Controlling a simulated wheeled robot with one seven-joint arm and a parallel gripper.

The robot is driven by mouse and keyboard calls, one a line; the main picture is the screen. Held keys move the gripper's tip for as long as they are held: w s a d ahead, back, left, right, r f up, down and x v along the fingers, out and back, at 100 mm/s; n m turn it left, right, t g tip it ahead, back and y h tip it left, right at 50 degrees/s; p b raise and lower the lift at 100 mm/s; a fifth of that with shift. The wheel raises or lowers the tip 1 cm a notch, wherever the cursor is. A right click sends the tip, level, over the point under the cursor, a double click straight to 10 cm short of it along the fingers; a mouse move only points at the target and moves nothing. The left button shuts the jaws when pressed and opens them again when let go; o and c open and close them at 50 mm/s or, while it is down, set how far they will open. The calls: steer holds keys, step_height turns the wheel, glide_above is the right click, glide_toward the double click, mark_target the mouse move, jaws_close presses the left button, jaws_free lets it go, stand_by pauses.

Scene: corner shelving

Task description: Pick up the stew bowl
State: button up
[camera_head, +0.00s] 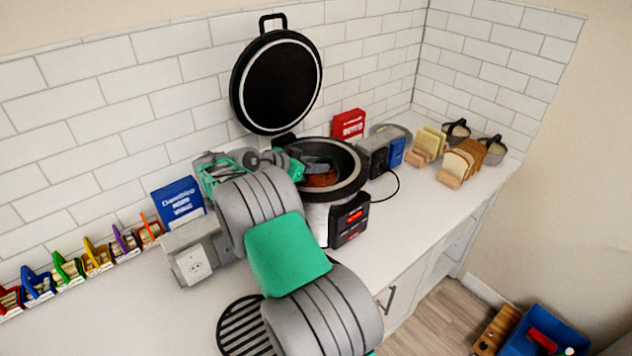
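A round white and black cooker (313,220) stands on the counter with a dark control panel on its front. Reddish-brown stew (322,179) shows inside its dark bowl (348,160); I take this to be the stew bowl. My arm comes up from the front and bends over the cooker's left side. My gripper (318,165) is at the bowl's opening, with its dark end over the stew. The fingers are small and partly merged with the dark rim, so I cannot tell whether they are open or touching the bowl.
A round black lid (277,82) stands upright behind the cooker. A blue box (180,201) and grey outlet box (196,256) are left, a red box (348,125) behind. Bread slices (468,158) and small pots (457,131) are right. Clear counter lies front right.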

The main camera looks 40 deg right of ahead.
jaws_close()
steer(key=shift+r, duration=0.15)
stand_by(0.9)
